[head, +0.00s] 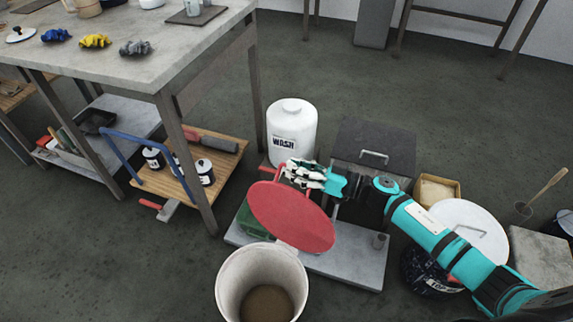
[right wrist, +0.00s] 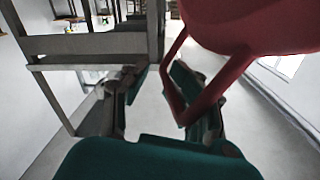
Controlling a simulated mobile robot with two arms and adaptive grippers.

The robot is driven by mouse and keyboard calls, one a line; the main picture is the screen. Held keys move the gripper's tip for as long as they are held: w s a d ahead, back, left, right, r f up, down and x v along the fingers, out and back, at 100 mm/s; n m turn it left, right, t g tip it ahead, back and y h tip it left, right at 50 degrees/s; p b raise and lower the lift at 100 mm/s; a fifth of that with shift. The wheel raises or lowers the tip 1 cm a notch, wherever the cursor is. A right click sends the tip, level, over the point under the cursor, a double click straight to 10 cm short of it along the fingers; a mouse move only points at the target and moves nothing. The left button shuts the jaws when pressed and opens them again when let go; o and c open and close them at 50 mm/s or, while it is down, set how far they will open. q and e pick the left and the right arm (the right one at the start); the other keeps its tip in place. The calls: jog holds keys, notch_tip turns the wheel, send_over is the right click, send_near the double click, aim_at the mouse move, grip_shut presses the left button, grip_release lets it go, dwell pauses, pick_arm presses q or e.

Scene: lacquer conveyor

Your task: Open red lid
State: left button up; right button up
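The red lid (head: 292,216) is a tilted round disc in the middle of the head view, above a grey platform. It also fills the upper right of the right wrist view (right wrist: 255,25), with its red bar handle (right wrist: 168,85) hanging into the gripper area. My right gripper (head: 296,174) is at the lid's far upper edge, beside the handle. In the right wrist view my right gripper (right wrist: 158,95) has its fingers apart, and the handle bar lies close to the right finger. Contact is unclear. My left gripper is not in view.
A white bucket (head: 262,260) stands in front of the lid. A white WASH container (head: 291,125) and a dark box with a handle (head: 372,140) stand behind. A white-lidded pot (head: 468,222) is to the right under my arm. A workbench (head: 120,52) is at the left.

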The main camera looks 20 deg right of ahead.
jog(key=v, duration=0.9)
jog(key=shift+f, duration=0.15)
